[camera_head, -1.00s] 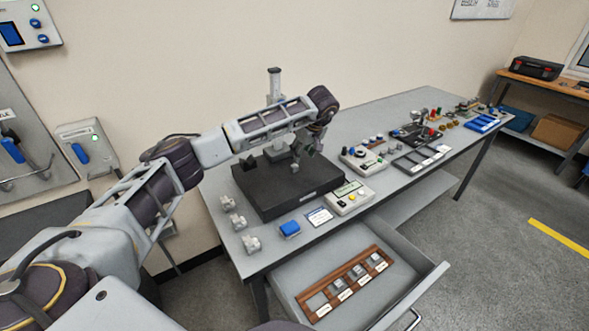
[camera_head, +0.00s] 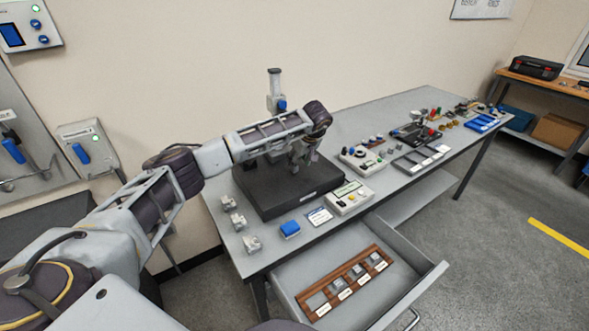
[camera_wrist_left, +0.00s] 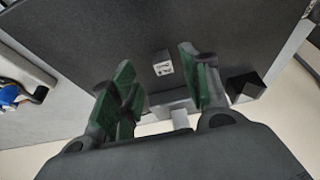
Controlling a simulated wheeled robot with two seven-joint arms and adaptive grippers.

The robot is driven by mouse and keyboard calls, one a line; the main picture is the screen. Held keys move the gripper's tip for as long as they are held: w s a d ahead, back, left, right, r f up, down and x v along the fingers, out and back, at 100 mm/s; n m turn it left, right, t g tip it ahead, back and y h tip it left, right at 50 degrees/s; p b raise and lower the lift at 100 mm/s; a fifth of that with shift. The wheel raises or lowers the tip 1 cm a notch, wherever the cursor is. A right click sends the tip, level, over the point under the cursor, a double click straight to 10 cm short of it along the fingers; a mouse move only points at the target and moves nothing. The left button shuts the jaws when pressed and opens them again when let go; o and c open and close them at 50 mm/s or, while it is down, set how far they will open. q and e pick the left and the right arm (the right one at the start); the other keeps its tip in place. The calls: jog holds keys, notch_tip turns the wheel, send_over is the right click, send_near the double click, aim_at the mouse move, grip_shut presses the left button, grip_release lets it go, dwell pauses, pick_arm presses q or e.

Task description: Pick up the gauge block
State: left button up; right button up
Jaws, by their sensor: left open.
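The gauge block appears to be the small light block with a printed label (camera_wrist_left: 162,64) on the dark surface plate in the left wrist view. My left gripper (camera_head: 302,154) is over the black surface plate (camera_head: 270,207) in the head view. It points down and hides what lies beneath it. In the left wrist view my left gripper (camera_wrist_left: 160,88) is open and empty, with green-padded fingers to either side of the block's line. The block shows in the gap, a little beyond the fingertips. I cannot tell the exact height between them. My right gripper is not in view.
A dark block (camera_wrist_left: 245,86) stands beside the right finger. A grey column (camera_head: 274,92) rises behind the plate. An open drawer (camera_head: 400,272) holds a wooden case (camera_head: 327,285).

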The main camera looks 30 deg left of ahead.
aim_at(297, 173)
pick_arm(q)
jog(key=shift+x, duration=1.9)
jog(key=shift+s, duration=0.1)
jog(key=shift+c, duration=0.4)
grip_shut()
